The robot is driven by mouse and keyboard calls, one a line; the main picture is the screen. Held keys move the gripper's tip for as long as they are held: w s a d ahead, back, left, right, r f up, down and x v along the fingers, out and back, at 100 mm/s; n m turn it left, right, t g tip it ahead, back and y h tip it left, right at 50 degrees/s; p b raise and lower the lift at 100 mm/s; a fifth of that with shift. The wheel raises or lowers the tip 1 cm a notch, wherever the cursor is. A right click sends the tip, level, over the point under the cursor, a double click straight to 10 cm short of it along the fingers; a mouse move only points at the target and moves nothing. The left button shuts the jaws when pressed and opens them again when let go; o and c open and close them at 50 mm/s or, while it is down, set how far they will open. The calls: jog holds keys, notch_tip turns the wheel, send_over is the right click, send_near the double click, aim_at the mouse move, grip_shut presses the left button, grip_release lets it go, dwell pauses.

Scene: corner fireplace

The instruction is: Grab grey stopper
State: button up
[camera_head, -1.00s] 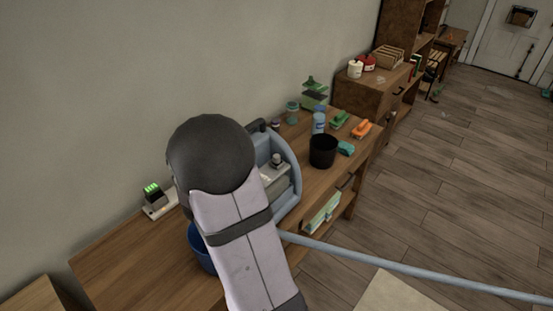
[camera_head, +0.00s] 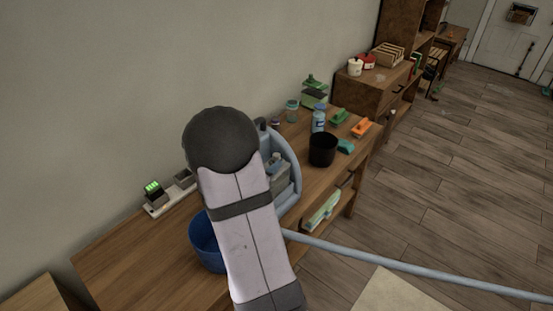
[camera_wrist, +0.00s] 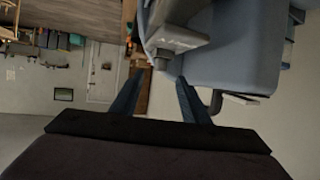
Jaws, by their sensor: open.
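The grey stopper (camera_head: 276,157) shows as a small knob on top of a grey body inside the blue-grey curved holder on the wooden desk, partly hidden behind my arm. In the wrist view, which looks upside down, a grey knob (camera_wrist: 162,60) points down from the grey body, just beyond the fingertips and roughly between them. My gripper (camera_wrist: 158,76) is open, with two dark blue fingers apart and nothing held. My gripper is hidden behind my arm in the head view.
The blue-grey holder (camera_head: 291,172) curves close around the grey body. A blue bucket (camera_head: 205,247) stands in front of it and a black cup (camera_head: 322,150) to its right. A charger with green lights (camera_head: 154,195) sits by the wall. The desk's left end is clear.

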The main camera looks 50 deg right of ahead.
aim_at(276, 156)
jog(key=shift+p+x, duration=0.95)
jog(key=shift+x, duration=1.6)
jog(key=shift+w+r, duration=0.1)
grip_shut()
